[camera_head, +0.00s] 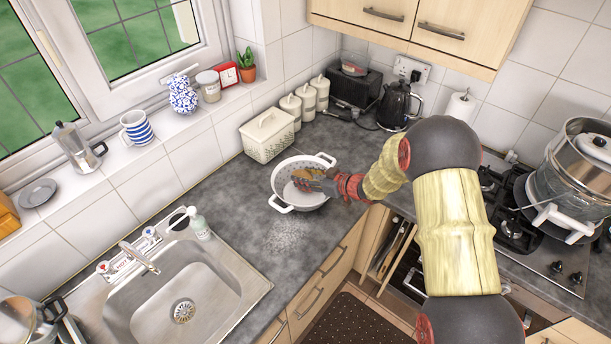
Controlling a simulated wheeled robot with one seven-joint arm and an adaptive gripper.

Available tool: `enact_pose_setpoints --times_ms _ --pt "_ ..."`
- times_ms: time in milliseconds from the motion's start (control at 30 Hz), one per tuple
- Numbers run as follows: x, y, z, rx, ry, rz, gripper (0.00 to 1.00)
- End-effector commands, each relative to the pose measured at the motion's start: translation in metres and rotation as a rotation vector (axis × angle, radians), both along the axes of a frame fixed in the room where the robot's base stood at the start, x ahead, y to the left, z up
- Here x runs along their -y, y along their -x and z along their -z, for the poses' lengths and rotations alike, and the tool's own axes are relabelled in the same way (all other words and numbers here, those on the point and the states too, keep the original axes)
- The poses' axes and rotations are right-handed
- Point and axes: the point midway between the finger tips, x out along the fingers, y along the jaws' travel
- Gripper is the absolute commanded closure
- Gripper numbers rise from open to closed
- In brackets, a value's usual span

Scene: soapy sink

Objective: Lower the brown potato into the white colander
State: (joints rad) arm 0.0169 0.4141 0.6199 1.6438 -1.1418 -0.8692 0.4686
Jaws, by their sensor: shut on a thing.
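The white colander (283,181) stands on the grey worktop, in the corner area to the right of the sink. It has two loop handles, one toward the front and one toward the back. My gripper (305,180) reaches over the colander from the right and is shut on the brown potato (303,173). The potato shows only in part between the dark fingers, over the colander's opening. I cannot tell from this view how high it is above the colander's bottom.
A cream lidded basket (267,136) and several cream canisters (307,101) stand behind the colander. A black kettle (398,105) is at the back right. The steel sink (190,290) is at the front left. White powder or foam (291,237) lies on the worktop before the colander.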

Motion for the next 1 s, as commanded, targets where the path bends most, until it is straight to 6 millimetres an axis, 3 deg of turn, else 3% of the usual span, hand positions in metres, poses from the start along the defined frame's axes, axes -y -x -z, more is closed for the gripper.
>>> enact_pose_setpoints --times_ms 1000 --pt "0.0 0.0 0.047 0.001 -0.001 0.0 0.93"
